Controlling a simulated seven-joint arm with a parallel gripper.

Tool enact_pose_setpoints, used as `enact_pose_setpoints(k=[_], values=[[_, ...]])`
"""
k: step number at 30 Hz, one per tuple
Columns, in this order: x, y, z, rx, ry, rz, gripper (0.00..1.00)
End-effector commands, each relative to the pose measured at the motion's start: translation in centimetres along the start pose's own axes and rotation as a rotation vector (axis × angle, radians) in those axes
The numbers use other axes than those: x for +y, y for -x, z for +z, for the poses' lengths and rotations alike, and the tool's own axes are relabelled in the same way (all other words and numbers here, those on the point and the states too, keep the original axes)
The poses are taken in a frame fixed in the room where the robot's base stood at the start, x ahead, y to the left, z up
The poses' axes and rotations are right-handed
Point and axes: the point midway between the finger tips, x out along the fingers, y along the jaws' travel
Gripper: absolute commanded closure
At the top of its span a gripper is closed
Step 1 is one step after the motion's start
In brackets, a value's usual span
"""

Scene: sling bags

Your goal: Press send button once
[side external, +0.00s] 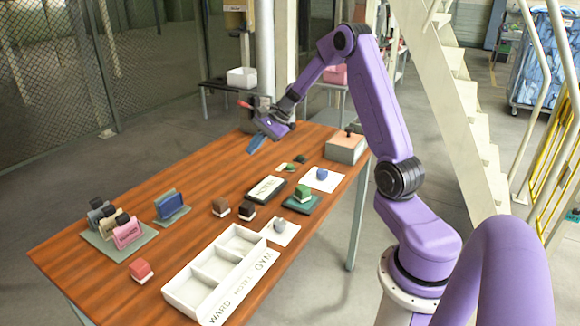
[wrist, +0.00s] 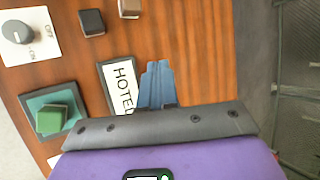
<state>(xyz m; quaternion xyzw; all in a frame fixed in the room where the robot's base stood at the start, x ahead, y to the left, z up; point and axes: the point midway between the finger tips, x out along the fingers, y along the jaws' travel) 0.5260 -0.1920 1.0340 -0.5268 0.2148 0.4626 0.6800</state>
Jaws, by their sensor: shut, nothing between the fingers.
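My gripper (side external: 256,144) is shut, with its blue fingers pointing down over the far left part of the table, apart from the things there. In the wrist view its closed fingers (wrist: 157,82) show beside the HOTEL sign. No label reading "send" is legible, so I cannot tell which control is the send button. Candidates are a green block on a teal base (side external: 302,192), also in the wrist view (wrist: 52,119), a blue knob on a white plate (side external: 321,174), and a box with a black knob on top (side external: 345,149).
A HOTEL sign (wrist: 122,88) lies mid-table. A grey dial (wrist: 17,31) sits on a white ON/OFF plate. A white three-part tray (side external: 222,272) marked WARD, HOTEL, GYM stands at the front. Small bags stand on a rack (side external: 120,236) at left. The table's far left is clear.

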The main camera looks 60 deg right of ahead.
Motion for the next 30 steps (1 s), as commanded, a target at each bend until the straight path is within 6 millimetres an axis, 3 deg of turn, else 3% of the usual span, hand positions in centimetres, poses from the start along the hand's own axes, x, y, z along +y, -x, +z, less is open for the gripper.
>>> enact_pose_setpoints(k=[1,6,13,19,30], values=[[0.0,0.5,-2.3,0.022,-0.067,-0.032,1.00],[0.5,2.5,-9.1,0.089,-0.274,-0.142,1.00],[2.1,5.2,-15.8,0.155,-0.474,-0.259,1.00],[3.0,6.3,-18.2,0.179,-0.546,-0.304,1.00],[3.1,6.4,-18.4,0.182,-0.554,-0.309,1.00]])
